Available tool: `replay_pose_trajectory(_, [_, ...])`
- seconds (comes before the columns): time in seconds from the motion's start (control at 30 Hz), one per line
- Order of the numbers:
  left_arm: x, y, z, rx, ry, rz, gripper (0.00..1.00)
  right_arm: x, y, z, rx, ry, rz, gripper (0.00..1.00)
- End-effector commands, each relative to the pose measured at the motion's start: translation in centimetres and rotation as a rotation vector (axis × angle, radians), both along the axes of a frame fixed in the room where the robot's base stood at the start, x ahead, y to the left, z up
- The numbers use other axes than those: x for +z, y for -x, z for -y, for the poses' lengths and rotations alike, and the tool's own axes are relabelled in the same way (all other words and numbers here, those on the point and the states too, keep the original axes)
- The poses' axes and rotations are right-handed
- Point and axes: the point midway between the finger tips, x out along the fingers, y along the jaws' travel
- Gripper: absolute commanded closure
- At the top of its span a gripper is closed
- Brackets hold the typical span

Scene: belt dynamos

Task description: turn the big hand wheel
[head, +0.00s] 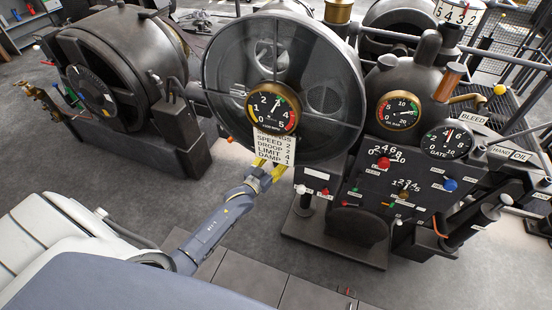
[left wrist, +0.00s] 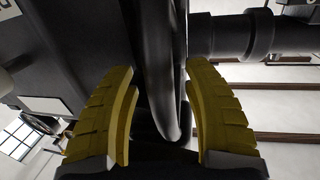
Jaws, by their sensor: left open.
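The big hand wheel (head: 356,92) is a large dark ring on the machine, in the upper middle of the head view. My left gripper (head: 262,174) has yellow fingers and is at the wheel's lower edge, just below the card. In the left wrist view, the open fingers (left wrist: 165,115) stand on either side of a dark curved rim (left wrist: 160,70). A gap shows on both sides, so the rim is not gripped. My right gripper is not in view.
A settings card (head: 274,147) hangs close above my left gripper. A control panel (head: 350,165) with knobs, levers and gauges stands to the right. A dark drum machine (head: 185,135) stands at the left. The grey floor (head: 110,175) between is clear.

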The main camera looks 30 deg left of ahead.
Motion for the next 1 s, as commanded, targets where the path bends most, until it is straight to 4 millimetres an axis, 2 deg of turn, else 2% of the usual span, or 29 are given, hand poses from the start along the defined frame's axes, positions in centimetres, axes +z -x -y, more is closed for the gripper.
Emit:
replay_pose_trajectory(0.07, [0.0,0.0,0.0,0.000,0.000,0.000,0.50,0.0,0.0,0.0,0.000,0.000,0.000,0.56])
replay_pose_trajectory(0.5, [0.0,0.0,0.0,0.000,0.000,0.000,1.00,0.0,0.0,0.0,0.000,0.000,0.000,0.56])
replay_pose_trajectory(0.77, [0.0,0.0,0.0,0.000,-0.001,0.003,1.00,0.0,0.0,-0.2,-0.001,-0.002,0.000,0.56])
replay_pose_trajectory(1.0, [-1.1,-0.2,-0.1,0.001,-0.005,0.044,1.00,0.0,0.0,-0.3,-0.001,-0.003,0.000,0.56])
